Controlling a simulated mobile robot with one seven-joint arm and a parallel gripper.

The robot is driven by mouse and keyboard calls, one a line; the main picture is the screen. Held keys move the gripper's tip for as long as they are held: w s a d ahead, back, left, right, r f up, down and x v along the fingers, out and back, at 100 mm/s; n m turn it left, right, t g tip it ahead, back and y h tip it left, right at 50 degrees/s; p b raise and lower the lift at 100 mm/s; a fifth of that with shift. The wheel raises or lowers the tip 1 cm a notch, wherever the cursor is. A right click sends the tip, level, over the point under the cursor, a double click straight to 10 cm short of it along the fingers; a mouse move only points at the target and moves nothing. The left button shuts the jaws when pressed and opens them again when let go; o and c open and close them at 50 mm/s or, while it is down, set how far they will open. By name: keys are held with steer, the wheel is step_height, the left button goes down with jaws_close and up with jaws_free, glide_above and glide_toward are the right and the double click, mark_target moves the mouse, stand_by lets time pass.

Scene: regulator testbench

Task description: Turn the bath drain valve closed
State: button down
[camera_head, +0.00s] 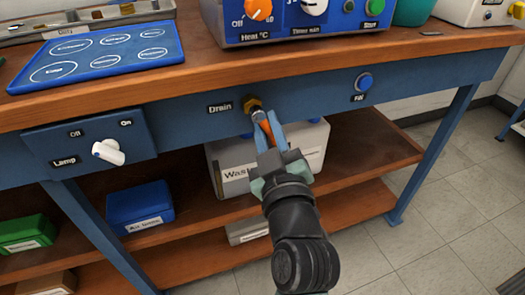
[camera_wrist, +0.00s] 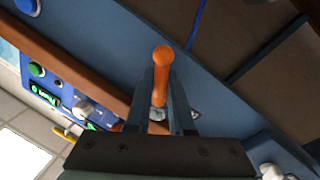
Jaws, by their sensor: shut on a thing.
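The drain valve (camera_head: 252,103) sits on the blue front rail of the bench, just right of the "Drain" label (camera_head: 220,108). It has a brass-coloured body and an orange lever (camera_wrist: 162,62). My gripper (camera_head: 265,117) reaches up to it from below right, with its blue fingers on either side of the lever. In the wrist view my gripper (camera_wrist: 161,88) is shut on the orange lever, whose rounded end sticks out beyond the fingertips. In the head view the fingers hide much of the lever, so its exact angle is hard to tell.
A blue "Fill" button (camera_head: 364,83) is on the rail to the right. A lamp switch with a white knob (camera_head: 108,152) is at the left. A white waste container (camera_head: 232,182) stands below the valve, behind my gripper. The heater box (camera_head: 290,22) is on the benchtop above.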

steer(key=n+b, duration=0.1)
steer(key=b, duration=0.1)
steer(key=d+n+b, duration=0.1)
steer(key=n+b, duration=0.1)
steer(key=shift+w+f+t+y, duration=0.1)
steer(key=shift+t+y, duration=0.2)
steer(key=shift+y, duration=0.1)
steer(key=n+b, duration=0.3)
steer(key=r+n+b, duration=0.1)
steer(key=shift+w+d+y+b, duration=0.1)
steer(key=shift+d+y+b, duration=0.2)
steer(key=shift+y+b, duration=0.1)
steer(key=n+b, duration=0.1)
steer(key=n, duration=0.1)
steer(key=r+n+y+b, duration=0.1)
steer(key=n+b, duration=0.1)
steer(key=shift+d+r, duration=0.1)
steer(key=shift+d, duration=0.05)
steer(key=shift+w+r+n+y+b, duration=0.1)
steer(key=shift+r+n+y+b, duration=0.2)
steer(key=shift+n+b, duration=0.5)
steer(key=shift+r+n+y+b, duration=0.25)
steer(key=shift+n+b, duration=0.3)
steer(key=shift+n, duration=0.35)
steer(key=shift+r, duration=0.1)
steer(key=c, duration=0.8)
jaws_free()
steer(key=p+v, duration=0.3)
steer(key=v, duration=1)
steer(key=shift+r, duration=0.1)
